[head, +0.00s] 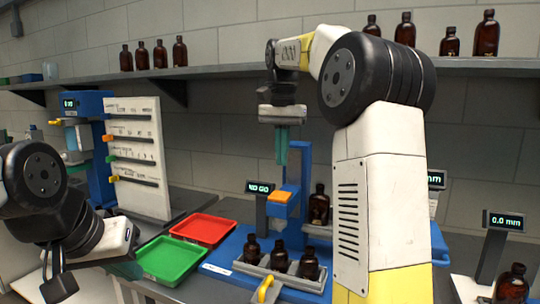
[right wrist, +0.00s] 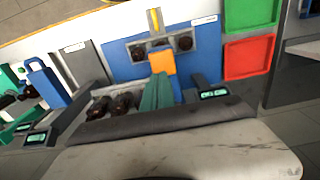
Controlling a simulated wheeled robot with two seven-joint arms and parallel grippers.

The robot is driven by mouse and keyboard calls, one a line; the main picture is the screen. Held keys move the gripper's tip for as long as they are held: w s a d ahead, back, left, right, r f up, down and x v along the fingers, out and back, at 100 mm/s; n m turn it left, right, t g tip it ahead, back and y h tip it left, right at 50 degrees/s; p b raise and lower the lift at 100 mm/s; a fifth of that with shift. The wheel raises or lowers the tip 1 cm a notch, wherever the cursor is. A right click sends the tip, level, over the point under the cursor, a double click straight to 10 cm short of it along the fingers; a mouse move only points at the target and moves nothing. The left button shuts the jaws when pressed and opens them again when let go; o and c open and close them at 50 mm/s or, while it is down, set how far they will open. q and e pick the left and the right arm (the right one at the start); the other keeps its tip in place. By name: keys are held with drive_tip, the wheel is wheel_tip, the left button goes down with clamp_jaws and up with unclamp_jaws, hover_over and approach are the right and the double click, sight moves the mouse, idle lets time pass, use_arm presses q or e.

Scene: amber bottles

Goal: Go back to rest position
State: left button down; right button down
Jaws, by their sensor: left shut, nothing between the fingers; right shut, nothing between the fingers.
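My right gripper (head: 281,146) hangs in mid-air in front of the back wall, above the blue station. Its teal fingers point down, closed together with nothing between them. They also show closed in the right wrist view (right wrist: 157,92), above the orange-topped station. My left arm is at the lower left of the head view. The pale body of the left gripper (head: 115,240) is beside the green tray; its fingers are hidden. No bottle is held.
Below the right gripper, several amber bottles (head: 309,264) stand in a grey holder on the blue base. A green tray (head: 168,262) and red tray (head: 203,229) lie left of it. One bottle (head: 319,205) stands behind. A shelf (head: 225,70) with bottles runs along the wall.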

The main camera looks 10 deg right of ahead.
drive_tip(key=s+a+f+n+t, duration=0.1)
drive_tip(key=s+f+n+t, duration=0.1)
drive_tip(key=s+f, duration=0.2)
drive_tip(key=s+a+f+n+t+y, duration=0.1)
drive_tip(key=s+f+n+t, duration=0.1)
drive_tip(key=s, duration=0.9)
drive_tip(key=s+a+f+n+t+y, duration=0.1)
drive_tip(key=s+f+n+t, duration=0.1)
drive_tip(key=s+f, duration=0.5)
drive_tip(key=shift+s+a+n, duration=0.2)
drive_tip(key=shift+a+n, duration=0.1)
drive_tip(key=shift+n, duration=0.4)
